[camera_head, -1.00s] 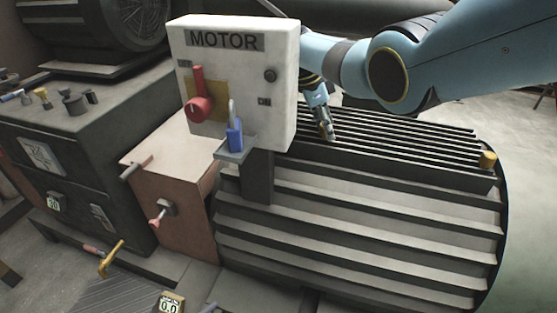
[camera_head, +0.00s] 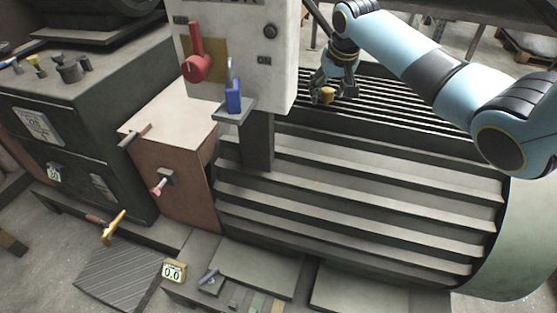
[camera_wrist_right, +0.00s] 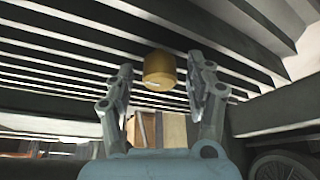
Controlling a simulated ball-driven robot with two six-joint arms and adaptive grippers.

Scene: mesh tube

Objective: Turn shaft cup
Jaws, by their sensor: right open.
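A small brass-coloured cup (camera_head: 327,95) is at the fingertips of my right gripper (camera_head: 334,92), above the motor's dark ribs. In the right wrist view the cup (camera_wrist_right: 160,69) sits between the spread fingers of the right gripper (camera_wrist_right: 165,75), with a gap on each side. The right gripper is open. I cannot tell from the picture what supports the cup. The large ribbed motor (camera_head: 350,205) lies across the middle and right. My left gripper is not in view.
The white motor switch panel (camera_head: 285,75), with a red lever (camera_head: 196,62) and a blue padlock (camera_head: 233,97), stands just left of my right gripper. A brown box (camera_head: 180,175) and a dark cabinet (camera_head: 110,130) are further left. My right arm covers the motor's far right part.

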